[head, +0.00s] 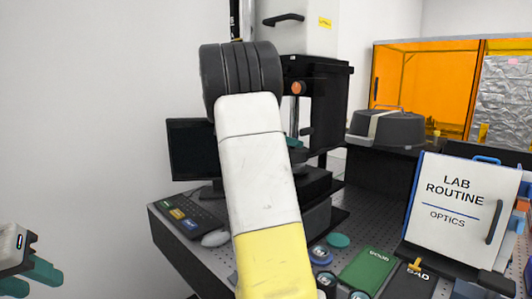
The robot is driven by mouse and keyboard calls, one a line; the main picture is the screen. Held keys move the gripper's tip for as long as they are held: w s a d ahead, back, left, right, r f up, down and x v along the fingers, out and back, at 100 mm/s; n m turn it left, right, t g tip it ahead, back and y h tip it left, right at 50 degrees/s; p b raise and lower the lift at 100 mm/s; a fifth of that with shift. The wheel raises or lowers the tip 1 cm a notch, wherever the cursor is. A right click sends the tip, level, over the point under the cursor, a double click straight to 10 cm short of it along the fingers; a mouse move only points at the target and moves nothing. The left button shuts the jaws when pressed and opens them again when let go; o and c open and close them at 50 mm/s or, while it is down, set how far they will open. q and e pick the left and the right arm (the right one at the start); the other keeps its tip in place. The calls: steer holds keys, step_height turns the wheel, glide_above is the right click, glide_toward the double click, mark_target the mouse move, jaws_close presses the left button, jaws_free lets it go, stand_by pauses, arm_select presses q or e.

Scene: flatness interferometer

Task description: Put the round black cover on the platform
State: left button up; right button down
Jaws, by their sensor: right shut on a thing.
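My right arm crosses the middle of the head view and hides much of the instrument. Teal fingertips of my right gripper (296,145) show just past the arm, at the black instrument's working height. They are shut on a dark thing that is mostly hidden and looks like the round black cover. The platform is largely hidden behind my arm; the instrument's black base (316,187) shows below the fingertips. I cannot tell whether the cover touches the platform. My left gripper (30,283) is at the lower left edge, open and empty, with its two teal fingers apart.
A monitor (190,150) and keyboard (190,213) stand left of the instrument. A grey domed case (386,129) is at the back right. A "LAB ROUTINE" board (455,205), green mat (368,270) and small round items (338,240) occupy the front right of the perforated bench.

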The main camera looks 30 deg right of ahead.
mark_target(293, 152)
steer(key=shift+w+d+f, duration=0.1)
steer(key=shift+d+f, duration=0.05)
steer(key=shift+f, duration=0.75)
steer(key=shift+w+d+f, duration=0.1)
steer(key=shift+d+f, duration=0.05)
steer(key=shift+f, duration=0.75)
steer(key=shift+f, duration=0.1)
steer(key=c, duration=1.1)
jaws_free()
